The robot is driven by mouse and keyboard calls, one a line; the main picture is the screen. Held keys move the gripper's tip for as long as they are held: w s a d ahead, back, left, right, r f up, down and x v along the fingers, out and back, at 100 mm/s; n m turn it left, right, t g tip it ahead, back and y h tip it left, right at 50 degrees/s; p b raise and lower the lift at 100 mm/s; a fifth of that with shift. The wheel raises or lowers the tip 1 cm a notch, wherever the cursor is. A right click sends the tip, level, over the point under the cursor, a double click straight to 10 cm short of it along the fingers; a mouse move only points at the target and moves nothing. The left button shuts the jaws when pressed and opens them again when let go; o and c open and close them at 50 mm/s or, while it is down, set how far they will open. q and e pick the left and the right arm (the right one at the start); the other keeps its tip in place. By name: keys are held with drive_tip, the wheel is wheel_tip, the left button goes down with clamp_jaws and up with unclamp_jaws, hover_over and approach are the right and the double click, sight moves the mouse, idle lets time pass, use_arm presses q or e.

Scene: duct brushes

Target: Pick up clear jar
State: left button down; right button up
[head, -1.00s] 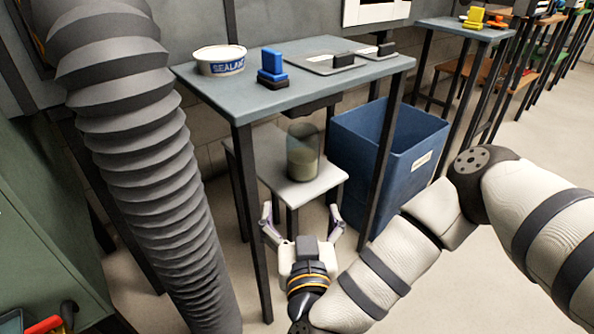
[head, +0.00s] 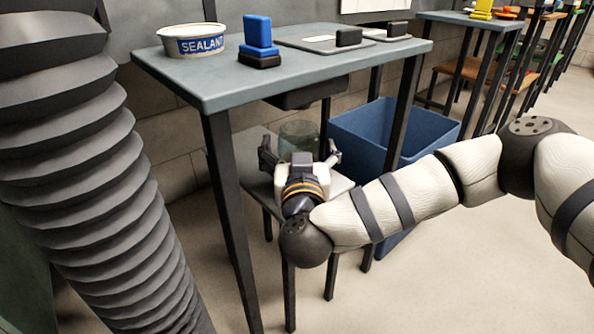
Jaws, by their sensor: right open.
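The clear jar (head: 300,136) stands on a low grey stool (head: 250,172) under the tall grey table. Only its upper part shows, since my right gripper hides the rest. My right gripper (head: 299,152) is open and reaches in under the tabletop from the front, between the table legs. Its two fingers are spread, one to the left and one to the right of the jar as seen here. I cannot tell whether either finger touches the jar. My left gripper is not in view.
The tall table (head: 225,82) carries a sealant tub (head: 195,40), a blue brush (head: 258,40) and flat plates with black handles (head: 330,40). Its dark legs flank my right arm. A blue bin (head: 385,125) stands to the right. A large ribbed duct (head: 85,180) fills the left.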

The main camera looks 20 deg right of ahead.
drive_tip(key=shift+r, duration=0.1)
drive_tip(key=c, duration=1.4)
drive_tip(key=shift+o, duration=0.2)
drive_tip(key=shift+r, duration=0.1)
